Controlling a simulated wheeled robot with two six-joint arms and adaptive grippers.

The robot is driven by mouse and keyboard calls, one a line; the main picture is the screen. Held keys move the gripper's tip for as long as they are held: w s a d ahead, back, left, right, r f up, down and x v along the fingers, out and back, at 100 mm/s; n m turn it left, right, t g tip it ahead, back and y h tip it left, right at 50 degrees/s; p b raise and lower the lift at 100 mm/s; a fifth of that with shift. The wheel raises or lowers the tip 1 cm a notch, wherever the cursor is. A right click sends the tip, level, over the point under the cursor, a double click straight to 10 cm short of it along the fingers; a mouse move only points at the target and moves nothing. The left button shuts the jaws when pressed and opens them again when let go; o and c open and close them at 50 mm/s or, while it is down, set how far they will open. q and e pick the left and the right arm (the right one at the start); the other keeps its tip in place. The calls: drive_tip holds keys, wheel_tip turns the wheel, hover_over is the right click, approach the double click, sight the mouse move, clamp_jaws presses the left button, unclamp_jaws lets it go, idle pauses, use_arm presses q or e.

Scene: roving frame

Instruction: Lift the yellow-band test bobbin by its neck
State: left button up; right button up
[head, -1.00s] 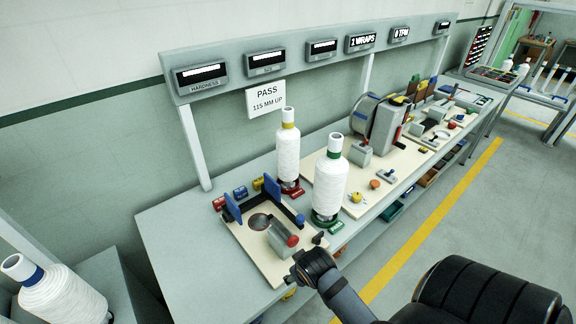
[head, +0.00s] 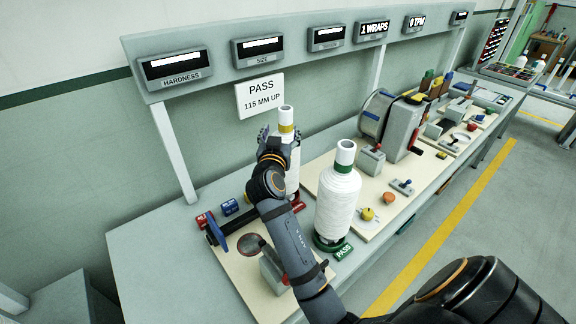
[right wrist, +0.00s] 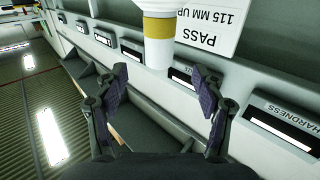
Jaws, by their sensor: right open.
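The yellow-band test bobbin (head: 292,172) stands upright on the bench, a white wound body with a yellow band under its pale neck (head: 286,115). A red base shows at its foot. My right gripper (head: 276,138) is at the band and neck, its arm hiding part of the body. In the right wrist view, the bobbin's neck and yellow band (right wrist: 160,27) lie between or just beyond the open fingers (right wrist: 162,76), with a gap on each side; contact is not visible. My left gripper is not in view.
A green-band bobbin (head: 338,200) stands close on the right on a green PASS base (head: 343,251). A PASS sign (head: 260,96) hangs behind, below a row of displays (head: 258,50). A winding machine (head: 402,125) and small fixtures stand further right.

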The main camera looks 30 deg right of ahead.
sight(284, 116)
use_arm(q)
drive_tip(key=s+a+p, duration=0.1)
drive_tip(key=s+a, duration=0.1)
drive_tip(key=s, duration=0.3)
use_arm(e)
drive_tip(key=p+x, duration=0.1)
drive_tip(key=x, duration=0.3)
drive_tip(key=shift+r, duration=0.15)
drive_tip(key=shift+w+d+p, duration=0.3)
drive_tip(key=shift+p, duration=0.15)
drive_tip(key=w+p, duration=0.1)
drive_tip(key=w+d+r+p, duration=0.1)
drive_tip(key=p, duration=0.1)
drive_tip(key=shift+d, duration=0.3)
drive_tip(key=shift+w+d+f, duration=0.4)
drive_tip(key=shift+w+d, duration=0.35)
drive_tip(key=shift+d, duration=0.05)
drive_tip(key=shift+w+d+f, duration=0.1)
drive_tip(key=shift+f, duration=0.05)
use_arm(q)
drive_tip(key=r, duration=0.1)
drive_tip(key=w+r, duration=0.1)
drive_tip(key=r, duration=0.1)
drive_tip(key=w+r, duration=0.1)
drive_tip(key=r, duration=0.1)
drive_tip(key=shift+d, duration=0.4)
use_arm(e)
drive_tip(key=shift+c, duration=0.2)
